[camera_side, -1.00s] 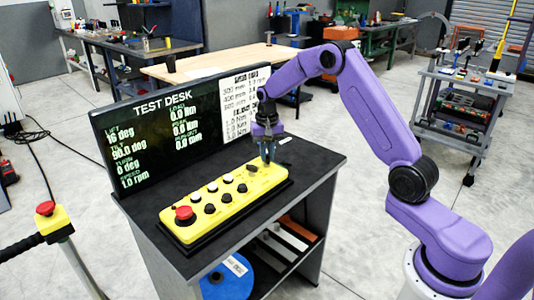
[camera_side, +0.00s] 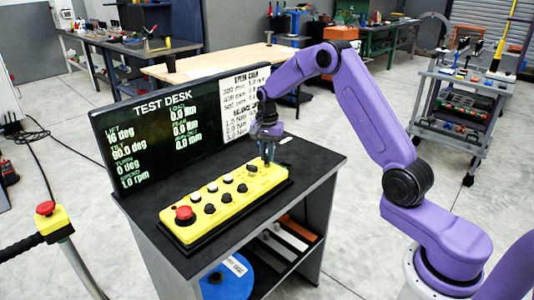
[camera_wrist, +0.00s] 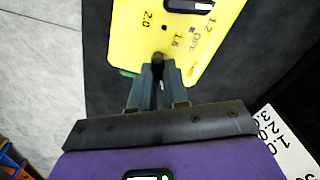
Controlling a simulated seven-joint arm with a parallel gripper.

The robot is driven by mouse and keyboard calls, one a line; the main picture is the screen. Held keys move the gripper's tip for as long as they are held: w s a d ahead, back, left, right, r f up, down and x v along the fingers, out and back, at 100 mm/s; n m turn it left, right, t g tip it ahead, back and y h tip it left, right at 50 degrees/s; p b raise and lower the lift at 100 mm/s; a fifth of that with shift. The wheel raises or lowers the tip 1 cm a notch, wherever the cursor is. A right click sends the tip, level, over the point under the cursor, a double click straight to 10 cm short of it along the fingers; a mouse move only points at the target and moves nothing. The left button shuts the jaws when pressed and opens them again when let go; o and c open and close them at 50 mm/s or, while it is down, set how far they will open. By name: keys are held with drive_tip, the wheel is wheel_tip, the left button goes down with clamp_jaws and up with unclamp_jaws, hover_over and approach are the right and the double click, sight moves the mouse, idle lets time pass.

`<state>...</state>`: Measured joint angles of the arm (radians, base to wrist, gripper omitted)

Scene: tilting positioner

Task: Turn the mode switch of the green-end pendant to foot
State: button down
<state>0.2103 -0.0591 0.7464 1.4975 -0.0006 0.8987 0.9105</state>
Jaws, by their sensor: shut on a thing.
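The yellow pendant (camera_side: 222,210) lies on the black desk top, with a red mushroom button (camera_side: 184,214) at its near left end and rows of black and white buttons. A bit of green (camera_wrist: 127,72) shows at its end in the wrist view. My gripper (camera_side: 266,161) points down over the far right end of the pendant. In the wrist view my gripper (camera_wrist: 158,72) is shut on a small dark knob (camera_wrist: 158,58), beside the printed marks 1.6 and 2.0. The fingers hide most of the knob. Another dark switch (camera_wrist: 190,5) is cut by the top edge.
The TEST DESK screen (camera_side: 165,130) stands close behind the pendant. A white card (camera_side: 245,105) is at its right. A black strip of desk top (camera_side: 310,160) is clear to the right. An emergency stop post (camera_side: 46,209) stands at left.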

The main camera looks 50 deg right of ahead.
drive_tip(key=c, duration=1.1)
unclamp_jaws()
wheel_tip(320, 180, up, 18)
drive_tip(key=shift+f, duration=0.25)
drive_tip(key=shift+a, duration=0.1)
